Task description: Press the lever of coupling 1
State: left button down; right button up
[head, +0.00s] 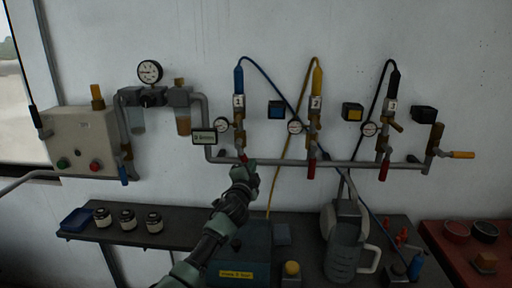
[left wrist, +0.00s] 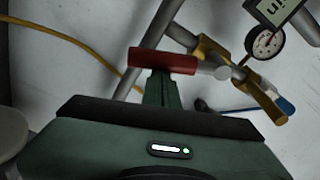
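Coupling 1 is the brass fitting under the tag marked 1 (head: 239,101), with a blue hose end (head: 239,78) plugged in above. In the left wrist view its brass body (left wrist: 225,66) shows right of centre. A red lever or handle (left wrist: 163,61) lies across the tips of my left gripper (left wrist: 160,88). The fingers look closed together, and the red part seems at or touching their tips; the exact contact is hidden. In the head view my left gripper (head: 244,172) is just below the coupling's lower end. My right gripper is not in view.
A grey pipe (head: 275,162) runs along the wall. Couplings tagged 2 (head: 315,102) and 3 (head: 391,105) stand to the right with red handles hanging. A round gauge (head: 222,125) sits close by.

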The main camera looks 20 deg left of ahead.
pick_arm(q)
jog(key=a+m, duration=0.1)
jog(key=f+m, duration=0.1)
jog(key=a+m+p, duration=0.1)
jog(key=shift+s+a+f, duration=0.2)
jog(key=shift+a+f, duration=0.05)
jog(key=shift+a, duration=0.05)
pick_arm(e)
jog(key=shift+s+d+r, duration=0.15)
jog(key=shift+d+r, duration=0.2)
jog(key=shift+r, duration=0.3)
pick_arm(q)
jog(key=shift+a+f, duration=0.1)
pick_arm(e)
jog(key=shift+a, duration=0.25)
